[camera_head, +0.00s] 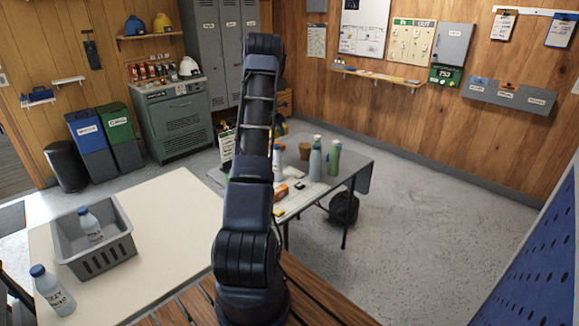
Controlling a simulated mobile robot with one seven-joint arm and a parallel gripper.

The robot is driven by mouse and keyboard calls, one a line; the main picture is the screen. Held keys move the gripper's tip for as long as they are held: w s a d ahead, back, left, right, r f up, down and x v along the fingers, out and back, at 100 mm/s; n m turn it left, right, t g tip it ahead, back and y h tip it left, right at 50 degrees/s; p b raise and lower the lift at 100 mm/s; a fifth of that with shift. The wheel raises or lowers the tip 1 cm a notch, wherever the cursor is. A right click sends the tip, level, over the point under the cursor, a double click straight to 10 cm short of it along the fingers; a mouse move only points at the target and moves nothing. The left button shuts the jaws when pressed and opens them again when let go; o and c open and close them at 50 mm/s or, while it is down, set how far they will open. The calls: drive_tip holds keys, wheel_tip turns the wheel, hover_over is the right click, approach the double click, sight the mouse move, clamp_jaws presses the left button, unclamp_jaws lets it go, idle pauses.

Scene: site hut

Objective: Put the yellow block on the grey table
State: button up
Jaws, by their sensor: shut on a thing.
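The grey table (353,163) stands in the middle of the room, behind and to the right of my arm. My arm rises through the middle of the view and hides part of the table. My gripper (277,130) is mostly hidden behind the arm, over the table's far left side. A yellow patch, seemingly the yellow block (283,129), shows there beside the arm, and the gripper is shut on it. The fingertips cannot be made out. A small yellow item (278,212) lies near the table's front edge.
On the grey table are a green bottle (334,158), a grey-blue bottle (315,161), a brown cup (304,151) and an orange item (281,192). A cream table (170,215) at left holds a grey crate (108,255) and a bottle (53,292). Floor at right is clear.

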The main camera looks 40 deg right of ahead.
wheel_tip(320, 180, down, 20)
drive_tip(key=shift+r, duration=0.2)
idle(0.4)
drive_tip(key=shift+f, duration=0.15)
drive_tip(key=o, duration=1.1)
drive_tip(key=shift+c, duration=0.2)
